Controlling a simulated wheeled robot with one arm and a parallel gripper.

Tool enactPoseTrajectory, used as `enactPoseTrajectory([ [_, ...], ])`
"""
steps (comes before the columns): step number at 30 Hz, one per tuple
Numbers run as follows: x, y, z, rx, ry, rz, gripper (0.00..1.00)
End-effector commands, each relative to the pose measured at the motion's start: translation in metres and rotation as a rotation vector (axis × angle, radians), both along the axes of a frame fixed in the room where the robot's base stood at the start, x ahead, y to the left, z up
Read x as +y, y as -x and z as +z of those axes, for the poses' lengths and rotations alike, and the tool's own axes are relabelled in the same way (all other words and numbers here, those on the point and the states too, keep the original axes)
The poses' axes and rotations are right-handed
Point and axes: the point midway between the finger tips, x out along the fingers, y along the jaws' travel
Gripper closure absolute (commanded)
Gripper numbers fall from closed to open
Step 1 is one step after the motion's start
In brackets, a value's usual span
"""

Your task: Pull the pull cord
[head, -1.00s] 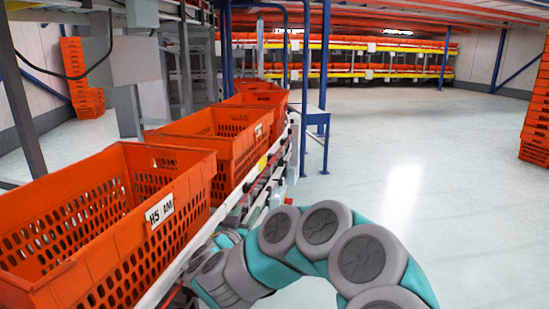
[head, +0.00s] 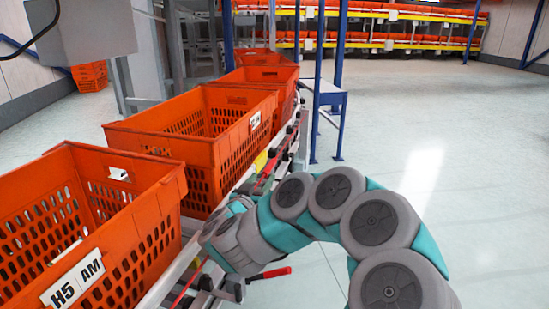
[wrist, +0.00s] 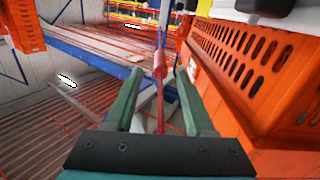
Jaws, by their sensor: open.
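The red pull cord (wrist: 161,112) runs lengthwise between the two green fingers of my gripper (wrist: 157,82) in the wrist view. A thicker red piece (wrist: 160,62) on it shows just beyond the fingertips. My gripper is open, with a gap between each finger and the cord. In the head view, my gripper (head: 224,288) is low beside the conveyor, partly hidden by my wrist. A red handle-like piece (head: 272,273) sticks out to the right of it, and a stretch of red cord (head: 262,184) shows along the conveyor's side farther back.
Orange totes (head: 122,262) stand in a row on the conveyor to the left. In the wrist view, an orange tote wall (wrist: 240,62) is close to the right of my fingers. A blue-legged stand (head: 326,100) is farther back. The floor to the right is clear.

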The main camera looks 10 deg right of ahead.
Motion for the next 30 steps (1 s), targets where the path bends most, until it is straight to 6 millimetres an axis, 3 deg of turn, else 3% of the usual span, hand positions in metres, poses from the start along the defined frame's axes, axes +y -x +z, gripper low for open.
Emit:
enactPoseTrajectory([
  [8,-0.005,-0.008,0.000,0.000,0.000,-0.002,0.45],
  [22,-0.037,-0.062,0.000,-0.001,-0.001,-0.002,0.45],
  [30,-0.040,-0.068,0.000,-0.001,0.001,-0.001,0.45],
])
